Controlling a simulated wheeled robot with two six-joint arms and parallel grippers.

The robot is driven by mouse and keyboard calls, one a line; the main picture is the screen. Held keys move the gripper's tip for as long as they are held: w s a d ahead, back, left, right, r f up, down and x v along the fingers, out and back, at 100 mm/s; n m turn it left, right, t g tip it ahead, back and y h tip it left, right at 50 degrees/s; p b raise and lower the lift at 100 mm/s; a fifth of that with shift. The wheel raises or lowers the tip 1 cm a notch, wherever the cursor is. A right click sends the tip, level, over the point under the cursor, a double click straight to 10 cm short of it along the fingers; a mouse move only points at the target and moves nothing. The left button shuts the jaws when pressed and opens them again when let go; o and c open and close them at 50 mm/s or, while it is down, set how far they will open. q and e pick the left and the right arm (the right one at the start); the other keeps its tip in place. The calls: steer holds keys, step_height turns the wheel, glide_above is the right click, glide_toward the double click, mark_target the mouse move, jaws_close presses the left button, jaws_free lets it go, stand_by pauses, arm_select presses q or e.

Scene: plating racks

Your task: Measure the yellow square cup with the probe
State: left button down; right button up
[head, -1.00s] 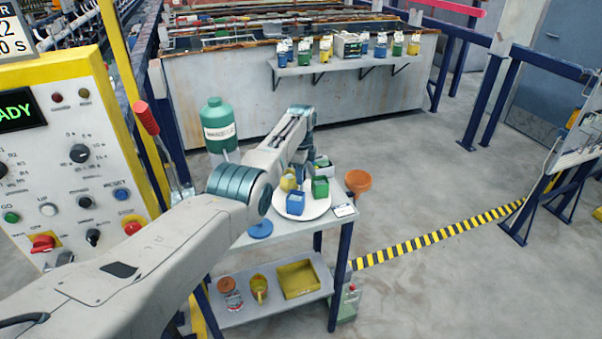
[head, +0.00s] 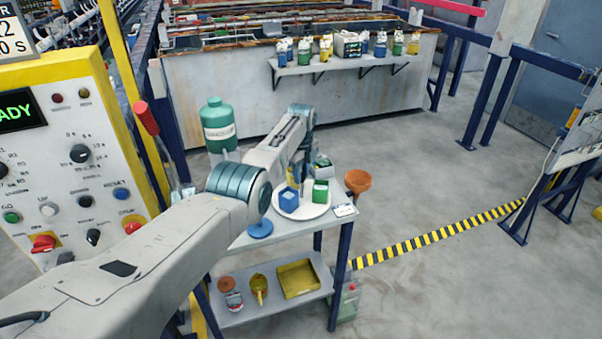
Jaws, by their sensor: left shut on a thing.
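My left gripper (head: 299,168) is over the back left of the white round plate (head: 304,213) on the small table. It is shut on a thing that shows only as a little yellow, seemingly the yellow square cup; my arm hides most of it. A blue square cup (head: 289,198) and a green square cup (head: 320,191) stand on the plate in front of the gripper. A small green and grey device (head: 322,164) sits behind the plate; I cannot tell whether it belongs to the probe. My right gripper is not in view.
An orange funnel-like bowl (head: 357,181) is at the table's right edge, a white card (head: 344,210) at its front right corner, a blue disc (head: 260,229) at front left. A green bottle (head: 218,124) stands behind my arm. The lower shelf holds a yellow tray (head: 298,279).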

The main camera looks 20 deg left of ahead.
arm_select(q)
steer(key=shift+d, duration=0.1)
stand_by(0.5)
steer(key=c, duration=1.1)
jaws_free()
steer(key=shift+c, duration=0.2)
steer(key=shift+r, duration=0.6)
step_height(320, 180, up, 10)
steer(key=b, duration=0.2)
steer(key=shift+f, duration=0.2)
steer(key=shift+d, duration=0.1)
